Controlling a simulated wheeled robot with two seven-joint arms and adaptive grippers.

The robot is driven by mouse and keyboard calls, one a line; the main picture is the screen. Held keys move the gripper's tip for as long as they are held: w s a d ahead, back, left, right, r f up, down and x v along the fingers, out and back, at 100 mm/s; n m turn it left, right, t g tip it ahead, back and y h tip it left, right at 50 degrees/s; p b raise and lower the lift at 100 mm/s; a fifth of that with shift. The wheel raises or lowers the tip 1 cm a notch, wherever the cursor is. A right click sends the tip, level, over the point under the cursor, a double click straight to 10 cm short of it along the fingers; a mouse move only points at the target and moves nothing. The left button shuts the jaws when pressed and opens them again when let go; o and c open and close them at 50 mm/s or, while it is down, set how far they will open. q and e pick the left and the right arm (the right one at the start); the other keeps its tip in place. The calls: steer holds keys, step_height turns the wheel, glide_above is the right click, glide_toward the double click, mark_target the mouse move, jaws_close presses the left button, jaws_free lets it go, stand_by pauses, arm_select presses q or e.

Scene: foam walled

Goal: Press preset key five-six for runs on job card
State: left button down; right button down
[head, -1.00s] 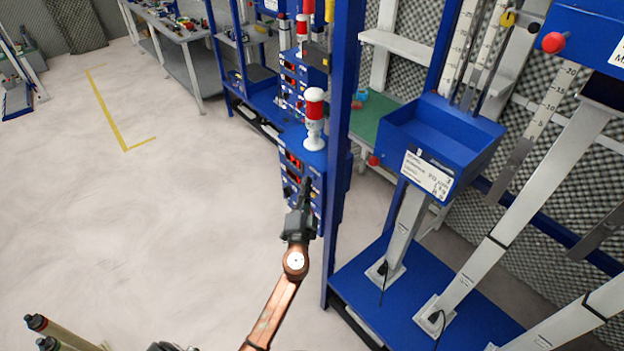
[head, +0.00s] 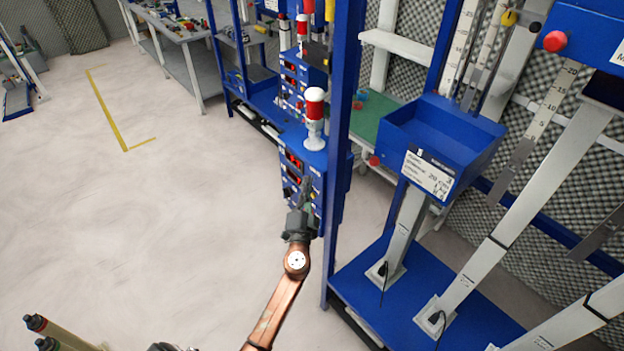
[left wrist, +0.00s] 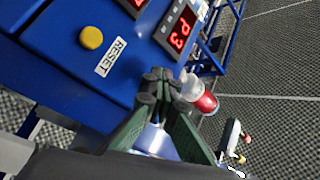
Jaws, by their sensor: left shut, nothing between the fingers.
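My left gripper (head: 306,182) is shut and empty in front of the blue control box (head: 318,168). In the left wrist view its fingertips (left wrist: 158,80) are close to the box's face, beside the red display (left wrist: 179,33), which appears to read P3. Whether they touch the box cannot be told. I cannot make out a five-six key; the gripper covers part of the panel. A white card (head: 428,174) is on the blue bin; its print is too small to read surely. My right gripper is not in view.
A red-and-white lamp (head: 315,118) stands on top of the box. A blue post (head: 343,130) rises just right of it. More boxes with displays stand behind. The blue base plate (head: 400,310) lies at lower right.

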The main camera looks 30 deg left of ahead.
arm_select(q)
steer(key=shift+s+a, duration=0.25)
steer(key=shift+s, duration=0.5)
steer(key=s, duration=0.1)
steer(key=s+a, duration=0.1)
steer(key=s, duration=0.1)
steer(key=s+a, duration=0.1)
steer(key=shift+s+b, duration=0.3)
stand_by(0.6)
